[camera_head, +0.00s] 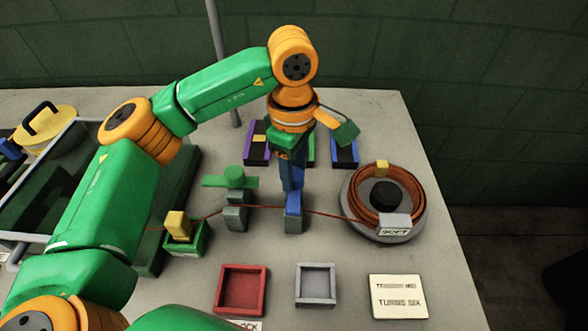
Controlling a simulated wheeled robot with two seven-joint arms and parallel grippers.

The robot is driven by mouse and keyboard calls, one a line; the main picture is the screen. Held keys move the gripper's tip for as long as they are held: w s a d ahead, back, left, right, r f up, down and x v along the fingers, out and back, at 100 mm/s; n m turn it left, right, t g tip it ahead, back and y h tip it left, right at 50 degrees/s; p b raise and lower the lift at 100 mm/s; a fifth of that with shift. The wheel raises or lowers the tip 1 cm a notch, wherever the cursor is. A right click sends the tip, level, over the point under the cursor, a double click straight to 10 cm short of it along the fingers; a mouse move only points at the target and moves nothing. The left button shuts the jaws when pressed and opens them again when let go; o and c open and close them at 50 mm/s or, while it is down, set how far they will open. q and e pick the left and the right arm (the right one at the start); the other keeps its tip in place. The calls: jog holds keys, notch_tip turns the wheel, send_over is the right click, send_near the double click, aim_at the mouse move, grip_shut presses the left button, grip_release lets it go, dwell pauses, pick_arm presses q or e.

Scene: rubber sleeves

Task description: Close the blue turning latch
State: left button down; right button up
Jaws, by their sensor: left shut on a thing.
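The blue turning latch (293,208) sits on a grey post, right of the middle post. My left gripper (291,178) comes down on it from above and is shut on its upper part. The fingers and the wrist hide much of the latch, so I cannot tell its exact angle. A copper-coloured line (262,206) runs across the post at the latch. My right gripper is not in view.
A green turning latch (234,178) stands left on another grey post. A yellow block on a green box (178,228) is further left, a copper coil (364,212) right. Red (241,268) and grey (315,268) trays lie in front. Coloured bins (343,154) stand behind.

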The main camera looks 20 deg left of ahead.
aim_at(294, 174)
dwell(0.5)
pick_arm(q)
jog(key=shift+c, duration=1.8)
grip_release()
notch_tip(294, 174, up, 7)
jog(key=shift+s+r, duration=0.1)
jog(key=shift+r, duration=0.05)
